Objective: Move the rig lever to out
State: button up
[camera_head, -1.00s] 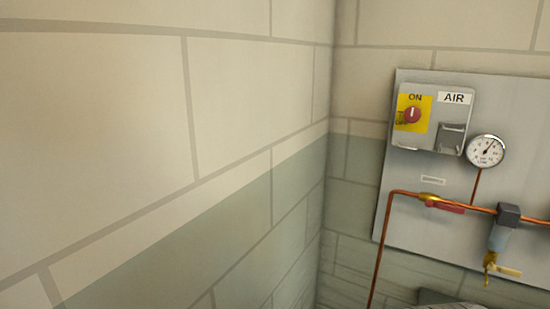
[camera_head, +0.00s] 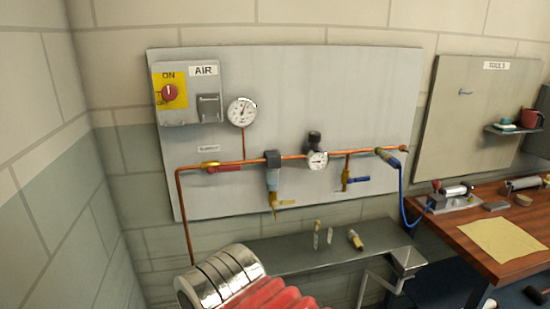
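I cannot tell for certain which lever is the rig lever. A small metal device (camera_head: 455,197) with a red knob sits on the wooden bench at the right, where the blue hose ends; any lever on it is too small to make out. On the grey wall panel, a red lever (camera_head: 224,169) lies along the copper pipe. A blue lever (camera_head: 358,180) points right below the pipe. My gripper is not in view.
The AIR box (camera_head: 188,95) has a red knob at ON, beside a gauge (camera_head: 242,111). A grey shelf (camera_head: 300,250) holds small fittings. A silver banded cylinder (camera_head: 222,275) with a red ribbed part (camera_head: 285,296) stands in the foreground. A yellow sheet (camera_head: 500,247) lies on the wooden bench (camera_head: 470,238).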

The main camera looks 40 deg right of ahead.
aim_at(435, 183)
jog(key=z, duration=0.6)
jog(key=k, duration=0.8)
jog(key=z, duration=1)
jog(key=k, duration=0.55)
jog(key=z, duration=0.25)
jog(key=i, duration=1.5)
jog(key=z, duration=0.65)
